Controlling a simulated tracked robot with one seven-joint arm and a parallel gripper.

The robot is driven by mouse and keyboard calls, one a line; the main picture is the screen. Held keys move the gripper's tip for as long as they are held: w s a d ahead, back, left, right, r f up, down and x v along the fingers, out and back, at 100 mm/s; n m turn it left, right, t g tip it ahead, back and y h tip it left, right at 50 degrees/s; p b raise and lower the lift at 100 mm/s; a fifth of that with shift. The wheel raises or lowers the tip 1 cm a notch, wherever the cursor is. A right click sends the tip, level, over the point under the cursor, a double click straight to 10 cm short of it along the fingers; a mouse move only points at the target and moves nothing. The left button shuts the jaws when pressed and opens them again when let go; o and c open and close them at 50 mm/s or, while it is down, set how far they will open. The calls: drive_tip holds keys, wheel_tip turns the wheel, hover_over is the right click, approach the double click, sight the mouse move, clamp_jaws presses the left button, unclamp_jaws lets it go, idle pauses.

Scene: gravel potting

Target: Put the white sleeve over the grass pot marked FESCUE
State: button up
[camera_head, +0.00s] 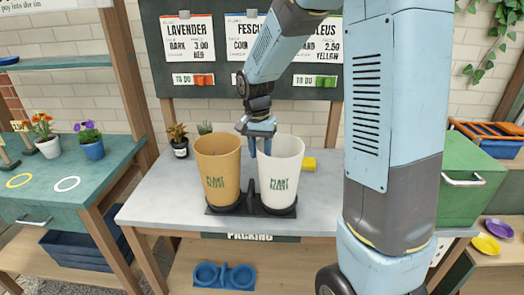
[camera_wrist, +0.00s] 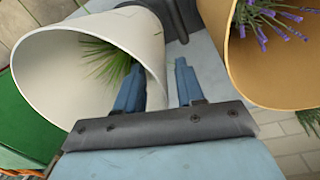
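The white sleeve (camera_head: 281,172), printed PLANT SLEEVE, stands upright at the right end of a black stand (camera_head: 238,211). In the wrist view, green grass (camera_wrist: 107,57) shows inside the white sleeve (camera_wrist: 45,75). The pot and any FESCUE marking on it are hidden. A tan sleeve (camera_head: 217,172) stands beside it on the left; in the wrist view, purple lavender shows inside this tan sleeve (camera_wrist: 265,75). My gripper (camera_head: 260,148) is at the white sleeve's left rim, pointing down. Its fingers (camera_wrist: 158,70) are apart, one inside the sleeve's mouth, one outside, with a gap visible.
The grey table (camera_head: 165,197) has free room at its front left. Two small potted plants (camera_head: 180,143) stand behind the tan sleeve, and a yellow block (camera_head: 309,164) lies right of the white one. A green box (camera_head: 468,180) stands far right.

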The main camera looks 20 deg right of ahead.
drive_tip(key=shift+r, duration=0.15)
wheel_tip(320, 180, up, 13)
drive_tip(key=shift+w+a+r, duration=0.2)
drive_tip(key=shift+w+a, duration=0.1)
drive_tip(key=shift+a, duration=0.1)
idle(0.5)
drive_tip(key=s+d+r+n+t, duration=0.1)
drive_tip(key=s+d+n+t, duration=0.2)
drive_tip(key=s, duration=0.9)
drive_tip(key=s+d+r+n+t, duration=0.1)
drive_tip(key=s+d+n+t, duration=0.2)
drive_tip(key=s, duration=0.8)
drive_tip(key=shift+s+d+r+y, duration=0.3)
drive_tip(key=shift+s+r, duration=0.05)
